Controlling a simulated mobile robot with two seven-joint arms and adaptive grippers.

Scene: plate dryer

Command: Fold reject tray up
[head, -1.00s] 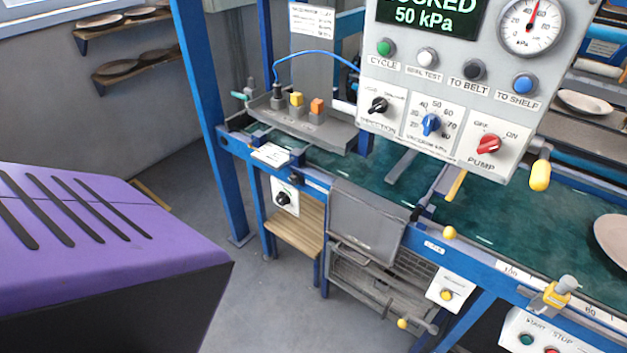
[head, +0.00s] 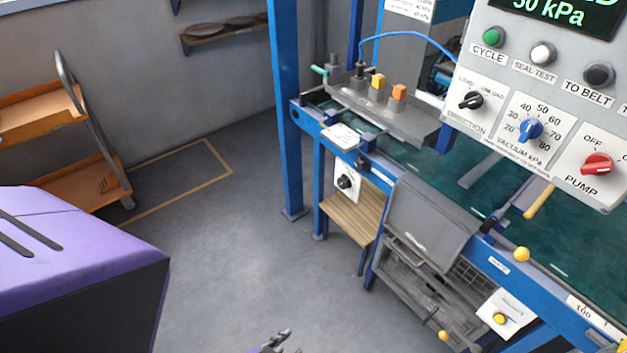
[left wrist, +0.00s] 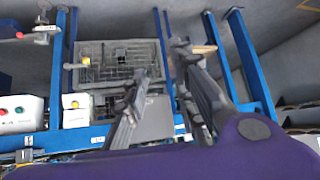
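The reject tray looks to be the flat grey panel (head: 432,222) on the front of the blue rail. In the head view it slopes down and outward from the rail, above a grey wire crate (head: 420,285). The panel also shows in the left wrist view (left wrist: 155,118), partly hidden by a finger. My left gripper (head: 278,342) just enters the bottom edge of the head view, left of the crate and apart from it. In the left wrist view its two fingers (left wrist: 162,60) are spread with nothing between them. My right gripper is in neither view.
A yellow knob (head: 521,254) sits on the rail right of the panel. Another yellow knob (head: 443,335) is low by the crate. A small wooden shelf (head: 352,220) stands left of the panel. An orange cart (head: 70,185) is at far left. The grey floor between is clear.

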